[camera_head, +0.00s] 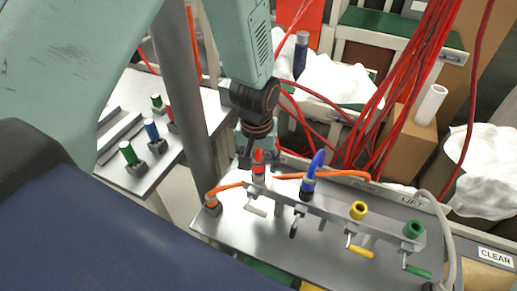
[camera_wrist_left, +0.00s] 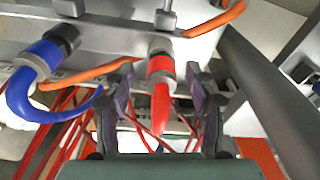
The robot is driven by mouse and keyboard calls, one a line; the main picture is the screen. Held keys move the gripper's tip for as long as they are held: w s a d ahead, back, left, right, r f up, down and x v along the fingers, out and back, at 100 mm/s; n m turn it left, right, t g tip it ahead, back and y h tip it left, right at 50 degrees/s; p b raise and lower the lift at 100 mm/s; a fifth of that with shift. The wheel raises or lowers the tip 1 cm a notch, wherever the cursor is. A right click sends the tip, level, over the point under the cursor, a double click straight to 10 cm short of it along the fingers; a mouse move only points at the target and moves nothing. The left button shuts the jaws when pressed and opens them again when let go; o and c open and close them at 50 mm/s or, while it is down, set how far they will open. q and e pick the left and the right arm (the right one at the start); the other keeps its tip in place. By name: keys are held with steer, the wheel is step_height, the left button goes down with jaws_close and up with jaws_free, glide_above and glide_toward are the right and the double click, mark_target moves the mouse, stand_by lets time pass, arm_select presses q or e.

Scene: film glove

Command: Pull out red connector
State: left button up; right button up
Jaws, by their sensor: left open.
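The red connector (camera_head: 258,168) stands in the left end of a metal socket rail (camera_head: 330,211) on a grey metal table. In the left wrist view the red connector (camera_wrist_left: 160,82) shows a grey collar against the rail and a tapering red end. My left gripper (camera_head: 257,156) comes down from above at the red connector. In the left wrist view its fingers (camera_wrist_left: 160,72) are open, one on each side of the connector, with visible gaps. I cannot tell of any contact. My right gripper is in neither view.
A blue connector (camera_head: 308,184) with a bent blue cable sits beside the red one. Yellow (camera_head: 358,210) and green (camera_head: 413,229) sockets follow to the right. An orange cable (camera_head: 230,187) runs close by. A grey post (camera_head: 190,90) stands left of the gripper. Red cables hang behind.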

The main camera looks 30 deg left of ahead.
arm_select(q)
steer(key=shift+w+a+f, duration=0.15)
steer(key=shift+w+f, duration=0.05)
steer(key=shift+f, duration=0.3)
steer(key=shift+w+a+f, duration=0.1)
steer(key=shift+w+f, duration=0.05)
steer(key=shift+f, duration=0.35)
steer(key=shift+s+d+r, duration=0.25)
steer(key=shift+s+r, duration=0.05)
steer(key=shift+s, duration=0.15)
steer(key=shift+w+a+f, duration=0.25)
steer(key=shift+w+f, duration=0.05)
steer(key=shift+w, duration=0.2)
steer(key=c, duration=0.6)
steer(key=shift+s+d+r, duration=0.1)
steer(key=shift+s+r, duration=0.05)
steer(key=shift+s, duration=0.2)
steer(key=c, duration=0.5)
jaws_close()
